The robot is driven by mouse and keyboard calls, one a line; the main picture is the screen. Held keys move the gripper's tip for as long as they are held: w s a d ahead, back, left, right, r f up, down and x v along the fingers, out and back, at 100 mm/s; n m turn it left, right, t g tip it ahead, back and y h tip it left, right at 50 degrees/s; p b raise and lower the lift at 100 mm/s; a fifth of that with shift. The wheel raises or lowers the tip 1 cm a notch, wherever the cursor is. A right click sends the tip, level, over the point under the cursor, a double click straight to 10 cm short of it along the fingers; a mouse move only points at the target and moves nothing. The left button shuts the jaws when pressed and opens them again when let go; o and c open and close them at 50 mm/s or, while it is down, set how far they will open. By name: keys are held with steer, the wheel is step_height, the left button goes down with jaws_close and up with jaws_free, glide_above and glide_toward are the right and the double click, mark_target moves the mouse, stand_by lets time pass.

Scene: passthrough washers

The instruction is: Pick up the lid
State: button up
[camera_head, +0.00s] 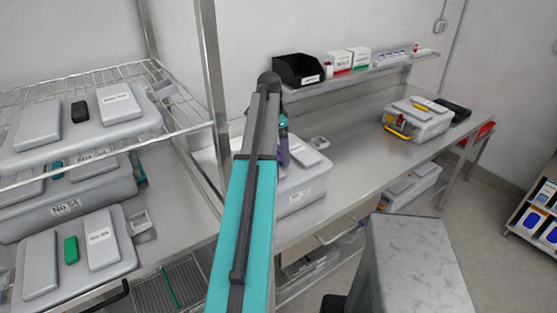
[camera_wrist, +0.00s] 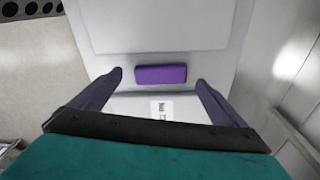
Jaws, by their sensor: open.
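In the wrist view, a pale grey lid (camera_wrist: 155,30) fills the middle of the picture, with a raised flat panel and a purple handle block (camera_wrist: 161,74) on it. My gripper (camera_wrist: 158,78) is open. Its two dark purple fingers stand to the left and right of the purple block, with a gap on each side; I cannot tell how far above the lid they are. A white label with small print lies on the lid nearer to me. In the head view the lid is on a grey box (camera_head: 303,192) on the steel bench, and my arm hides much of it and my gripper.
A shelf above holds a black bin (camera_head: 298,70) and cartons. A wire rack (camera_head: 90,85) with lidded grey boxes is at the left. Bare bench lies between the boxes.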

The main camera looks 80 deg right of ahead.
steer(key=shift+s+f, duration=0.1)
steer(key=shift+f, duration=0.85)
steer(key=shift+d, duration=0.1)
steer(key=c, duration=1.7)
